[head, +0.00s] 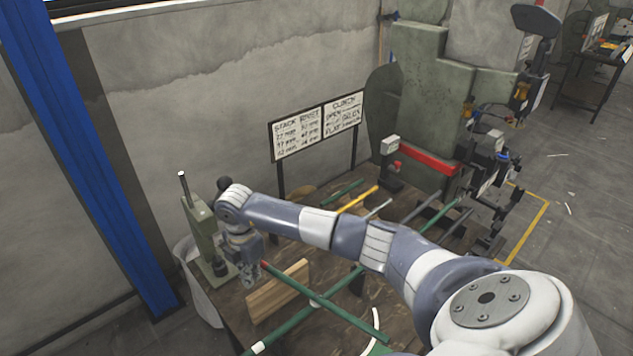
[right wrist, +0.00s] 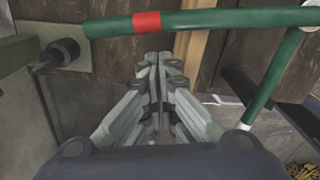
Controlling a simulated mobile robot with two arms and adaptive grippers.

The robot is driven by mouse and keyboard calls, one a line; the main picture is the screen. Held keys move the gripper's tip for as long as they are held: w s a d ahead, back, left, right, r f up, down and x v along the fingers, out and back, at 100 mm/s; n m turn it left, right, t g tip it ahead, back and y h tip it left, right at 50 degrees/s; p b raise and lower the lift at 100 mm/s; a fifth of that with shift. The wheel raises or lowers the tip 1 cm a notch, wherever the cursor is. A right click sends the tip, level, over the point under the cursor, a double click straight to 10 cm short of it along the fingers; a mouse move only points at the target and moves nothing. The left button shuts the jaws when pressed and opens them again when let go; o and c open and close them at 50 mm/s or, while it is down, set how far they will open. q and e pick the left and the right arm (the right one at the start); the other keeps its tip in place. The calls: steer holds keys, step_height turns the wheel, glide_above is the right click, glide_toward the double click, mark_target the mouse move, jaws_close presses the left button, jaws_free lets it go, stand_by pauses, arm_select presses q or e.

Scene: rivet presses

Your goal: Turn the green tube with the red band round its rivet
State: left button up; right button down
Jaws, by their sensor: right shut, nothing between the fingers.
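The green tube with the red band (right wrist: 210,20) runs across the top of the right wrist view. Its red band (right wrist: 147,22) is near its left end; in the head view the red shows at the tube's upper left end (head: 265,265). A second green tube (right wrist: 270,85) meets it at the right; in the head view they cross (head: 316,299). The rivet itself is too small to make out. My right gripper (right wrist: 155,62) is shut and empty, its fingertips just below the band in the wrist picture; in the head view it hangs beside the red end (head: 247,279).
A green press (head: 203,235) stands left of my right gripper; its dark knob (right wrist: 60,55) is close to the tube's end. A wooden block (head: 278,290) lies by the tubes. Yellow (head: 358,199) and green rods lie behind my arm. A large press (head: 420,110) stands at the back.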

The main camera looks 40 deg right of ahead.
steer(key=shift+r, duration=0.1)
step_height(320, 180, up, 7)
steer(key=p, duration=0.5)
stand_by(0.4)
stand_by(0.5)
